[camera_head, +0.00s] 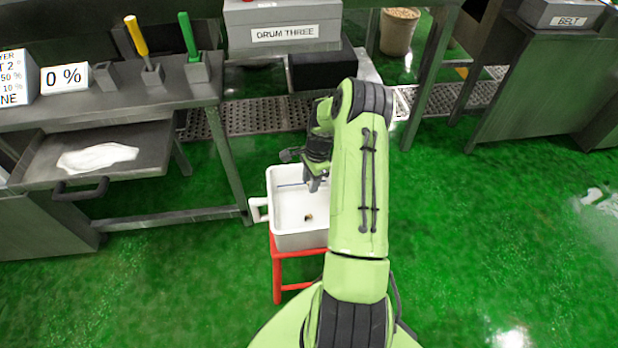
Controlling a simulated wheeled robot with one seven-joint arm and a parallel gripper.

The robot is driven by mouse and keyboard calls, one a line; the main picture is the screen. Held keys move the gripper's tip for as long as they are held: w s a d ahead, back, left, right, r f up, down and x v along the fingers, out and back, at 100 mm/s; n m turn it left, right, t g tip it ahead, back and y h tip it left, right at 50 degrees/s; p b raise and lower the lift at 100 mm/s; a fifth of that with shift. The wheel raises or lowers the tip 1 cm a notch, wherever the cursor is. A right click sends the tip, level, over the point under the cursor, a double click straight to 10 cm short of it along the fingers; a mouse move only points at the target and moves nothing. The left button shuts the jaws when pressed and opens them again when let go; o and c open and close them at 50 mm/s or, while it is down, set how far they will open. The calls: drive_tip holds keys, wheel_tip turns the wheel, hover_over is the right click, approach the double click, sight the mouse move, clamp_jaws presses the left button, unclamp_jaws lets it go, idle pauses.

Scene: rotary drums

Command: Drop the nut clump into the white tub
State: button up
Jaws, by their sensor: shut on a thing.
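The white tub (285,232) stands on a red stand in the middle of the view, partly hidden on its right by my arm. My gripper (314,186) points down over the tub's inside. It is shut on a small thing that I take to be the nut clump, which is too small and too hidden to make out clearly. A small brown piece (308,217) shows inside the tub, below the gripper in the picture. A thin blue line shows near the tub's back wall.
The red stand (277,270) supports the tub. A steel bench (110,105) with yellow-handled and green-handled tools is at left, above a tray (50,160) holding white powder. DRUM THREE (285,32) is behind. A bucket of nuts (398,32) stands at the back. Green floor is open at right.

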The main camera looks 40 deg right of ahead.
drive_tip(key=shift+f+b, duration=0.3)
drive_tip(key=shift+f, duration=0.6)
drive_tip(key=shift+r, duration=0.1)
drive_tip(key=o, duration=1.1)
drive_tip(key=r+p, duration=0.1)
drive_tip(key=r, duration=0.4)
drive_tip(key=d+r+p, duration=0.1)
drive_tip(key=r+p, duration=0.1)
drive_tip(key=r, duration=0.3)
drive_tip(key=d+r+p, duration=0.1)
drive_tip(key=r+p, duration=0.1)
drive_tip(key=r, duration=0.3)
drive_tip(key=shift+s+d+r, duration=0.1)
drive_tip(key=shift+s+r, duration=0.2)
drive_tip(key=shift+s, duration=0.05)
